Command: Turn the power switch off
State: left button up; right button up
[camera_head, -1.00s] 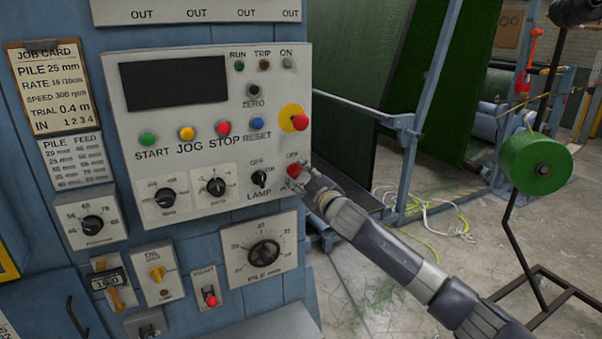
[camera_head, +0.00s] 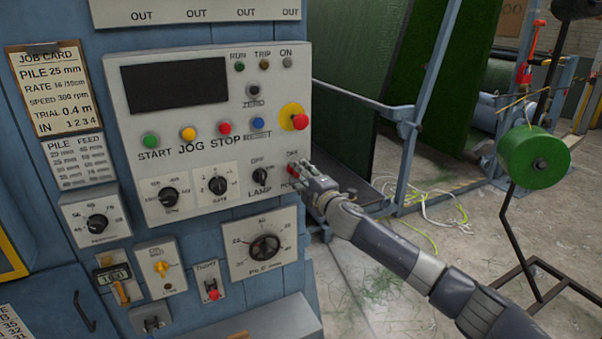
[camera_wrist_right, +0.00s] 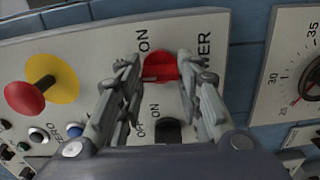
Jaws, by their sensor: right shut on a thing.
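The power switch is a red rotary knob (camera_head: 293,170) at the lower right corner of the light grey control panel (camera_head: 120,120). In the right wrist view the red knob (camera_wrist_right: 160,70) sits between my two fingertips, with "ON" lettering on its left and a partly covered "POWER" label on its right. My right gripper (camera_head: 303,174) reaches in from the right and is shut on this knob; it also shows in the wrist view (camera_wrist_right: 159,62). The fingers hide part of the knob and its labels, so its exact setting is hard to read. My left gripper is not in view.
The black LAMP knob (camera_head: 260,177) is close on the left. The red emergency button on a yellow disc (camera_head: 299,121) is just above. The pile dial (camera_head: 265,247) is below. A blue frame post (camera_head: 425,110) and green spool (camera_head: 537,157) stand at right.

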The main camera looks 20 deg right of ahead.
jog(key=shift+n, duration=0.4)
jog(key=o, duration=1.1)
jog(key=shift+c, duration=0.2)
jog(key=s, duration=1.2)
jog(key=shift+d, duration=0.15)
